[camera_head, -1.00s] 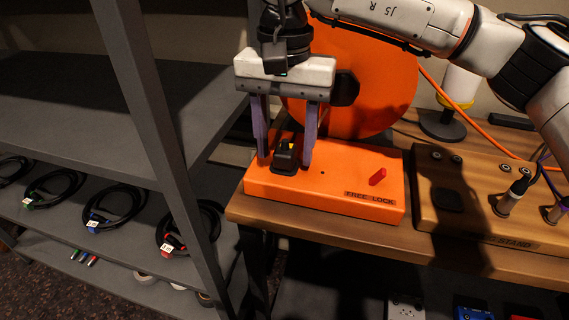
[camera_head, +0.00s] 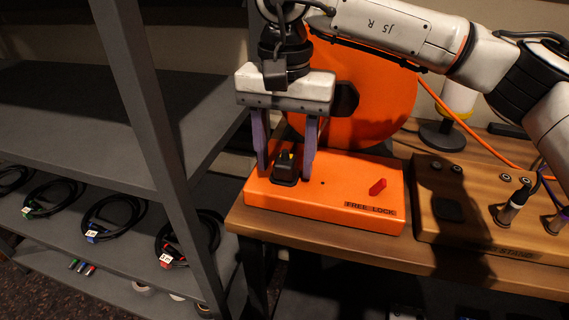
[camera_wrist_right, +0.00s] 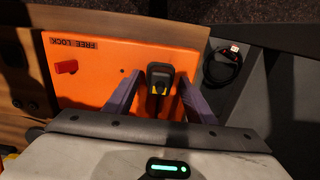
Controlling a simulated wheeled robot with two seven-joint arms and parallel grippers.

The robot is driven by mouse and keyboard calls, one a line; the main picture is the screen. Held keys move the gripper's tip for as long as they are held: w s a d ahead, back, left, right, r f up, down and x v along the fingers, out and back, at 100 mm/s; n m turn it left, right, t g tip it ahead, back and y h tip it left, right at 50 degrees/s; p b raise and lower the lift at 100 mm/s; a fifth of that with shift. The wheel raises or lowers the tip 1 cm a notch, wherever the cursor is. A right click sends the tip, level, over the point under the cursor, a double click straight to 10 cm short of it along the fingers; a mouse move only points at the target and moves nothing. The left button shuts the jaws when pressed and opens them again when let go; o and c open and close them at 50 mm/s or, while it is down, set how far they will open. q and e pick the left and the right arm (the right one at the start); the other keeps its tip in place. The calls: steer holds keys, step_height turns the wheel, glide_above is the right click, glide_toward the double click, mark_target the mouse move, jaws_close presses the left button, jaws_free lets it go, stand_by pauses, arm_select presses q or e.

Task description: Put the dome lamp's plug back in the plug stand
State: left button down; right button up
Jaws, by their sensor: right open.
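A black plug-like piece with a yellow mark (camera_head: 286,163) sits upright in a black seat on the orange box (camera_head: 325,198) labelled FREE LOCK. It also shows in the wrist view (camera_wrist_right: 160,76). My right gripper (camera_head: 285,172) is open, pointing down, with its two purple fingers on either side of the black piece. In the wrist view the fingers (camera_wrist_right: 151,92) stand apart from it, with gaps on both sides. The wooden plug stand (camera_head: 480,220) is at the right, with plugs (camera_head: 514,200) standing in it. My left gripper is out of view.
A red lever (camera_head: 377,187) stands on the orange box. A large orange disc (camera_head: 370,95) rises behind it. A white object on a round black base (camera_head: 442,136) stands behind the stand. Grey shelving (camera_head: 150,120) with coiled cables is close on the left.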

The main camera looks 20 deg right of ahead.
mark_target(285, 159)
stand_by(0.3)
jaws_close()
steer(key=shift+r, duration=0.1)
steer(key=shift+r, duration=0.1)
steer(key=shift+r+p, duration=2.4)
steer(key=shift+r, duration=0.45)
